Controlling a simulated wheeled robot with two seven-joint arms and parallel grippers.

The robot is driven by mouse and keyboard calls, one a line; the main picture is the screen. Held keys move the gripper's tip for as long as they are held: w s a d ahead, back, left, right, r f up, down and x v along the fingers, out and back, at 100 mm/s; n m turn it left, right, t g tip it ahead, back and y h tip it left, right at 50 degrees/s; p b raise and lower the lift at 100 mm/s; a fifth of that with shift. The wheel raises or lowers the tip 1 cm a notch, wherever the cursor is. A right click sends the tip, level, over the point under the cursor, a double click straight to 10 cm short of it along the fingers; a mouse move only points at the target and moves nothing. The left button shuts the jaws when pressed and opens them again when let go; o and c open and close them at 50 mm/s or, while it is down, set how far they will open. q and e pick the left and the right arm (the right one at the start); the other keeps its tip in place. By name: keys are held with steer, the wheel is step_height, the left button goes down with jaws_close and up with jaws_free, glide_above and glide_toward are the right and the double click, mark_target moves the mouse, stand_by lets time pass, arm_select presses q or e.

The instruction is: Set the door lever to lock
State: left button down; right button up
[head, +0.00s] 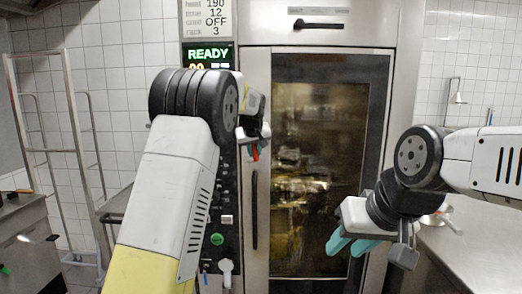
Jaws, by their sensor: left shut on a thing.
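The oven door (380,130) has a dark glass window and looks closed. A long dark upright bar (254,215) runs down its left side. My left gripper (256,151) is at the left edge of the door, just above the bar. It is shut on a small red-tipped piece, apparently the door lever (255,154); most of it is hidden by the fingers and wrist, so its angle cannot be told. My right gripper (372,250) is open and empty in front of the lower right of the door, apart from it.
The control panel (218,240) left of the door is partly covered by my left arm; its display (208,54) reads READY. A metal rack (70,150) stands at the left. A steel counter (470,250) lies at the right, beneath my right arm.

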arm_select(q)
steer(key=shift+a+f+m+y, duration=0.1)
steer(key=shift+a+m+y, duration=0.4)
steer(key=shift+a+y, duration=0.3)
steer(key=c, duration=1.3)
jaws_free()
steer(key=v, duration=0.7)
steer(key=shift+s+d+r, duration=0.2)
steer(key=shift+s+r, duration=0.05)
steer(key=shift+s, duration=0.05)
steer(key=shift+a, duration=0.1)
